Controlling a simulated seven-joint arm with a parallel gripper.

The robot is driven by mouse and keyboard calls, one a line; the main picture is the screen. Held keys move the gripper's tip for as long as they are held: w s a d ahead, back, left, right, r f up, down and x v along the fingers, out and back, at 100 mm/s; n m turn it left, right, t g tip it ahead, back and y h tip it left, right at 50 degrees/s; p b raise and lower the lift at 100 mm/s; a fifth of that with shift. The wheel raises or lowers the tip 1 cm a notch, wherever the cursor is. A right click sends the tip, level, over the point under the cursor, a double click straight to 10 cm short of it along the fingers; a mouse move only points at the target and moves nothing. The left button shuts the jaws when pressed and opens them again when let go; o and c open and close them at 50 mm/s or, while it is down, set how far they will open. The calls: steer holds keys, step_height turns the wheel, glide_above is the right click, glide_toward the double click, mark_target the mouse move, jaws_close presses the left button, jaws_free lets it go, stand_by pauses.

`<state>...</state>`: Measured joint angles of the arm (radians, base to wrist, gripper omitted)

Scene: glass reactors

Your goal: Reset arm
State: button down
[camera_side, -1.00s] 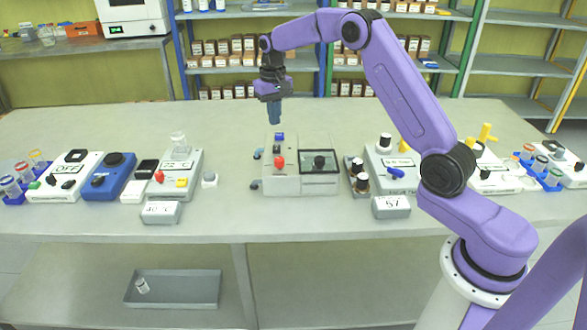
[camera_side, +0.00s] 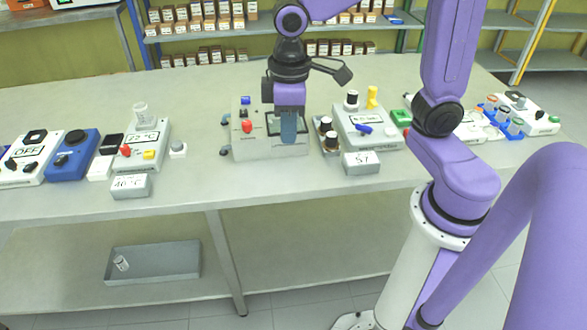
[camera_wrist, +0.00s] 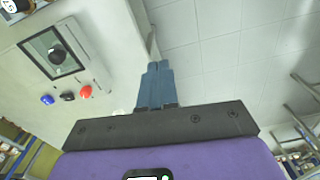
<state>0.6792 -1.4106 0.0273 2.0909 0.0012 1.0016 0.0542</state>
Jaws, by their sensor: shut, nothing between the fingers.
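My gripper (camera_side: 288,128) points down in the side view, its blue fingers together and empty. It shows in front of a grey device with a red knob, a blue button and a dark window, and hides part of it. In the wrist view my fingers (camera_wrist: 157,82) are closed side by side with nothing between them. The same grey device (camera_wrist: 100,45) stands at the left of that view, apart from the fingertips as seen there.
A brown-bottle rack (camera_side: 326,135) and a grey device with a blue knob (camera_side: 364,128) stand right. Bare table (camera_side: 60,110) lies behind the left devices. A grey tray (camera_side: 170,262) sits below.

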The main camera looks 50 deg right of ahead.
steer(key=s+d+f+n, duration=0.1)
steer(key=s+d+n, duration=0.1)
steer(key=s, duration=0.5)
steer(key=s+d+f+n, duration=0.1)
steer(key=s+d+n, duration=0.1)
steer(key=s, duration=0.6)
steer(key=shift+d+f+n, duration=0.15)
steer(key=shift+d+n, duration=0.25)
steer(key=shift+d, duration=0.15)
